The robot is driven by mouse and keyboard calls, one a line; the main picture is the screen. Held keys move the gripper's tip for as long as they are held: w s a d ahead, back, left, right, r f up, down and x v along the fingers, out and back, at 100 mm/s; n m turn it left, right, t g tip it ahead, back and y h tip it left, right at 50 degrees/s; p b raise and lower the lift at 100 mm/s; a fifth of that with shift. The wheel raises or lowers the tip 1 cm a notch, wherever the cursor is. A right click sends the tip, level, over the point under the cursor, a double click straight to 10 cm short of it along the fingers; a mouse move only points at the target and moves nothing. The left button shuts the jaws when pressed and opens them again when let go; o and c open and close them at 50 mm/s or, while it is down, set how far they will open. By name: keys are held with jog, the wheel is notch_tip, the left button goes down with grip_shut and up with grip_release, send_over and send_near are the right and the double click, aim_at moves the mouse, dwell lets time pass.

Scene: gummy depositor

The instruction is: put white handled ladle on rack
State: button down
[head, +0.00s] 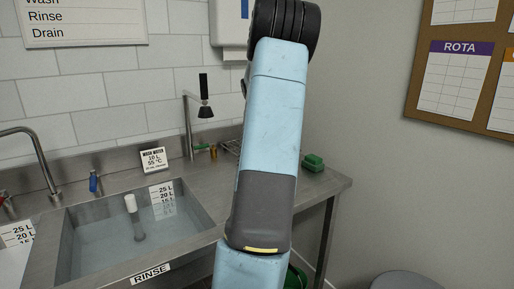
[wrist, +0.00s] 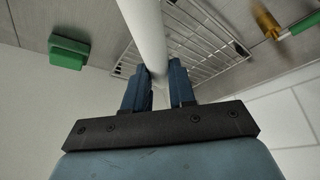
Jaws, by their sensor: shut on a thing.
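My gripper (wrist: 157,70) is shut on a smooth white handle (wrist: 146,30), which I take for the white handled ladle; the handle runs up out of the wrist view, and no bowl shows. The wire rack (wrist: 207,42) lies on the steel surface beyond the fingers, partly covered by the handle. In the wrist view I cannot tell whether the handle touches the rack. In the head view only a corner of the rack (head: 231,147) shows beside my arm, which hides my gripper and the held handle.
A green block (wrist: 68,52) lies beside the rack, at the counter's right end. A brass fitting (wrist: 266,20) lies on the rack's other side. A water-filled rinse sink (head: 85,211) holds an upright white-topped piece (head: 131,204). A tall tap (head: 188,125) stands behind.

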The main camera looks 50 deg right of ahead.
jog(key=w+d+f, duration=0.8)
jog(key=d+f, duration=0.1)
jog(key=shift+w+d, duration=0.2)
jog(key=shift+w, duration=0.2)
jog(key=shift+w+d+f, duration=0.25)
jog(key=shift+f, duration=1.7)
jog(key=c, duration=0.9)
grip_release()
jog(key=shift+c, duration=0.2)
jog(key=v, duration=1.2)
